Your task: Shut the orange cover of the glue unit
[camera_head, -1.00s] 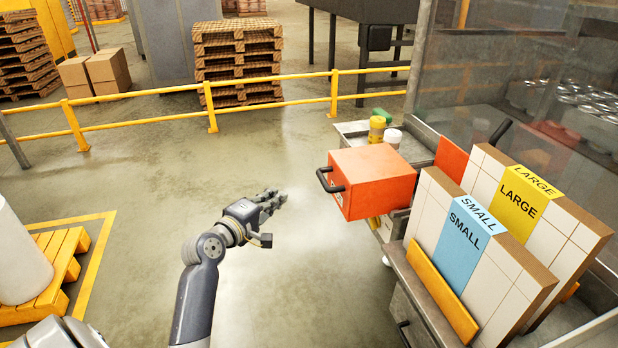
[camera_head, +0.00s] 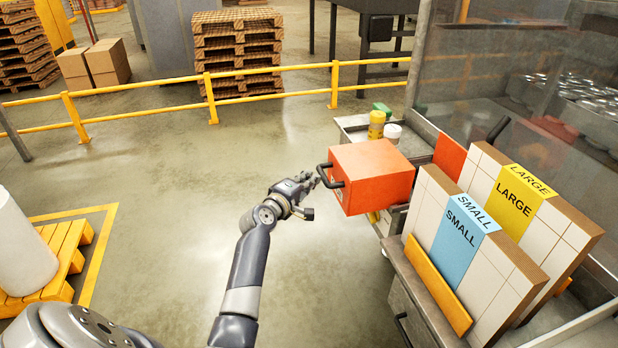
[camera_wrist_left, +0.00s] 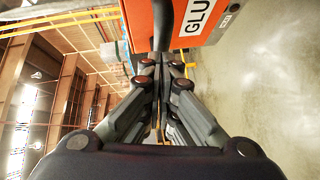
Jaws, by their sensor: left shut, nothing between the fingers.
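The orange cover (camera_head: 375,170) of the glue unit is a box shape that juts out from the left side of the bench, with a black handle (camera_head: 328,175) on its left face. In the left wrist view the cover (camera_wrist_left: 212,22) shows its white label with the letters "GLU" sideways, and the handle (camera_wrist_left: 163,25) stands straight ahead of the fingertips. My left gripper (camera_head: 310,180) is shut and empty, just left of the handle. Whether its tips touch the handle I cannot tell. My right gripper is not in view.
An orange-red panel (camera_head: 449,157) stands behind the cover, beside upright boards labelled SMALL (camera_head: 468,225) and LARGE (camera_head: 522,200). Yellow and white containers (camera_head: 376,125) stand on the bench behind the cover. A yellow rail (camera_head: 270,94) crosses the back.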

